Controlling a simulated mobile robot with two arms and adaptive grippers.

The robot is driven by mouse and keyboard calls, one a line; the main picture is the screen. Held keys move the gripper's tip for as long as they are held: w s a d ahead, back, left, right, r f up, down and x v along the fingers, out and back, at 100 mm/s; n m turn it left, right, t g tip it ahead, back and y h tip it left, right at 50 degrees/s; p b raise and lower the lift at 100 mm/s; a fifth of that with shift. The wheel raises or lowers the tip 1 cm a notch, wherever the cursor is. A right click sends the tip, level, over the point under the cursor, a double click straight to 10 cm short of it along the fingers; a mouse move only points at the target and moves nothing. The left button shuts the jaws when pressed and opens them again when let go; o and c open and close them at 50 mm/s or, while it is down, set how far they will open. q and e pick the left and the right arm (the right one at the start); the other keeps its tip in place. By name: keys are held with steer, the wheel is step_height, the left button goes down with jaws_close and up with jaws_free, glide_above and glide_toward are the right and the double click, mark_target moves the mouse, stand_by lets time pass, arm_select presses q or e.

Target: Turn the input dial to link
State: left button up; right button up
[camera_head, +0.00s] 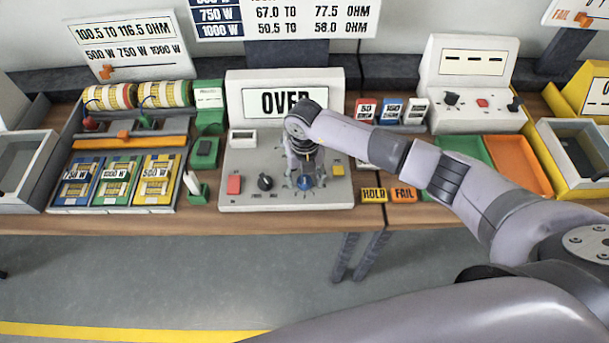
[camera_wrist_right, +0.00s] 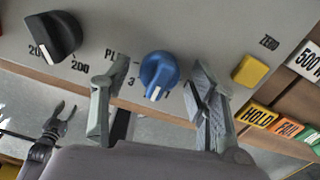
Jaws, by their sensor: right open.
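The meter (camera_head: 230,190) stands on the bench and its screen (camera_head: 285,102) reads OVER. The blue dial, seemingly the input dial, is on its sloped front panel (camera_head: 305,183) and shows larger in the right wrist view (camera_wrist_right: 159,73). Its white pointer mark points down in the wrist view. Labels around it are partly hidden; I cannot read which setting it is on. My right gripper (camera_head: 304,178) is over the panel. In the wrist view its open fingers (camera_wrist_right: 155,95) stand on either side of the blue dial, with gaps showing. My left gripper is not in the head view.
A black range dial (camera_head: 265,182), a red button (camera_head: 234,185) and a yellow ZERO button (camera_head: 338,170) are near the blue dial. HOLD (camera_head: 373,195) and FAIL (camera_head: 404,195) tags lie to the right. A dark forked shape (camera_wrist_right: 55,125) shows low in the wrist view.

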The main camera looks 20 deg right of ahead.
steer(key=shift+c, duration=0.4)
steer(key=c, duration=1.1)
steer(key=shift+f+n+b, duration=0.15)
steer(key=shift+n+b, duration=0.65)
steer(key=shift+b, duration=0.25)
steer(key=n+b, duration=1.2)
steer(key=b, duration=0.2)
steer(key=shift+b, duration=0.3)
steer(key=shift+n+b, duration=1.2)
steer(key=shift+r, duration=0.2)
steer(key=o, duration=1.2)
